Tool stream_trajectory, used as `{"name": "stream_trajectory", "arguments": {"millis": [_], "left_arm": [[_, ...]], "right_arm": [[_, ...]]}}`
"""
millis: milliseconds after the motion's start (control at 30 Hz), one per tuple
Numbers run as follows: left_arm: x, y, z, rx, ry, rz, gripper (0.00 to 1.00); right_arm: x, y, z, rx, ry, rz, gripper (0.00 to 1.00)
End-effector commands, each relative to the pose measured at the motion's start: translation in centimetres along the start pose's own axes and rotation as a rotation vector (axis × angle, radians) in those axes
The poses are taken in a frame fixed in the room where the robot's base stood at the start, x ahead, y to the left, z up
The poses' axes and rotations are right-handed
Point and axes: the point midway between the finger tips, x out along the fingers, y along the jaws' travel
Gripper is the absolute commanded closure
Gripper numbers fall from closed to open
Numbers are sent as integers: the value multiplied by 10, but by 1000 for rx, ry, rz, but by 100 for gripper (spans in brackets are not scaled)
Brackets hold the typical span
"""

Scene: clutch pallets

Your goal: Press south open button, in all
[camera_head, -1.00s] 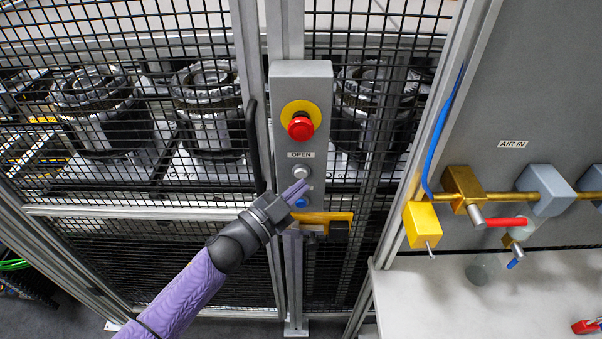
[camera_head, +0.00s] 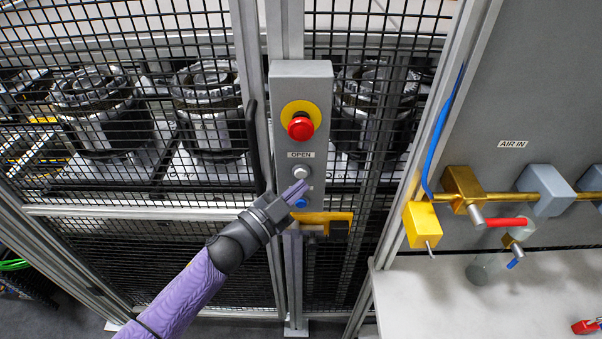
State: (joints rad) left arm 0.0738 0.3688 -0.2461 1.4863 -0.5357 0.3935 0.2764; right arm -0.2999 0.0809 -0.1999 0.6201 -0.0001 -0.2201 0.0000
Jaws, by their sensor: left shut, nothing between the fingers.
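A grey control box (camera_head: 279,120) is mounted on the fence post. It carries a red emergency-stop button (camera_head: 301,128) on a yellow ring, an OPEN label (camera_head: 300,155), a white button (camera_head: 301,172) under the label and a blue button (camera_head: 301,203) lower down. My left gripper (camera_head: 300,188) is shut and empty. Its fingertips lie in the picture between the white and blue buttons, partly covering the blue one. I cannot tell whether they touch the box. My right gripper is not in view.
A yellow latch (camera_head: 325,220) sits just below the box. Mesh fencing stands on both sides, with metal clutch parts (camera_head: 207,105) behind it. At right are a grey panel with a brass air pipe (camera_head: 525,198), a yellow block (camera_head: 421,224) and a pale worktop (camera_head: 450,300).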

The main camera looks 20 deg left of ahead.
Motion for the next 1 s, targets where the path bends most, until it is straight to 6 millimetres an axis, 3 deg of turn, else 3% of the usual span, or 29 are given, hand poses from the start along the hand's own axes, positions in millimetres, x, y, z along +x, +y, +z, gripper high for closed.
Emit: {"name": "stream_trajectory", "arguments": {"millis": [1000], "left_arm": [[7,-5,5,0,0,0,100]], "right_arm": [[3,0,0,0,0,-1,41]]}}
